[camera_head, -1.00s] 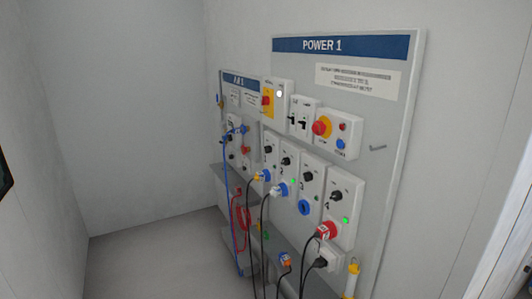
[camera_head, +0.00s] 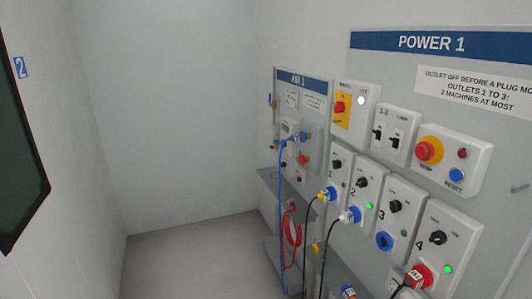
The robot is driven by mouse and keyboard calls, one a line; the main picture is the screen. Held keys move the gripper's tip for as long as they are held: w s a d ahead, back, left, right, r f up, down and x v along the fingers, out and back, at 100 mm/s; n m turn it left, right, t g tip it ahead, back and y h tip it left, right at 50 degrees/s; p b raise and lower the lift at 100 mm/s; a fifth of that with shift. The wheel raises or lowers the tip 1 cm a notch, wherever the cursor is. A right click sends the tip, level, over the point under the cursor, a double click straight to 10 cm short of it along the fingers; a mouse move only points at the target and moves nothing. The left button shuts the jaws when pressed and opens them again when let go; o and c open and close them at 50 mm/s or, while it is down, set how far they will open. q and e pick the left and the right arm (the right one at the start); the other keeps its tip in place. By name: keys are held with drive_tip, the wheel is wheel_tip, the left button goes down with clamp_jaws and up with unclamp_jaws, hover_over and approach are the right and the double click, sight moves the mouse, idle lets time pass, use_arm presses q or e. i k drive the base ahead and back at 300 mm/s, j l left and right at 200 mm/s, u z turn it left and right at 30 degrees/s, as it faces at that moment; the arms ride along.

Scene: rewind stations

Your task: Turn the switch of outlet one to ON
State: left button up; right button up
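The POWER 1 board (camera_head: 500,125) is on the right side of the head view. Outlet one (camera_head: 334,176) is the leftmost box in its lower row. Its black rotary switch (camera_head: 337,164) is small, and its setting cannot be read. Whether a lamp is lit on outlet one is not clear. Neither of my grippers is in view.
Outlet two (camera_head: 362,197) and outlet four (camera_head: 441,252) show green lamps and hold plugs; outlet three (camera_head: 396,220) has an empty blue socket. The AIR 1 board (camera_head: 315,97) stands left of POWER 1. Free grey floor (camera_head: 190,262) lies at left.

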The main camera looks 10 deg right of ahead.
sight(337, 164)
drive_tip(key=i+j+u, duration=0.25)
drive_tip(key=i, duration=0.5)
drive_tip(key=i+j+u, duration=0.1)
drive_tip(key=i+u, duration=0.15)
drive_tip(key=i, duration=0.5)
drive_tip(key=i+z, duration=0.4)
drive_tip(key=i+j+z, duration=0.15)
drive_tip(key=z, duration=0.25)
drive_tip(key=i+j+z, duration=0.25)
drive_tip(key=z, duration=0.15)
drive_tip(key=i, duration=0.05)
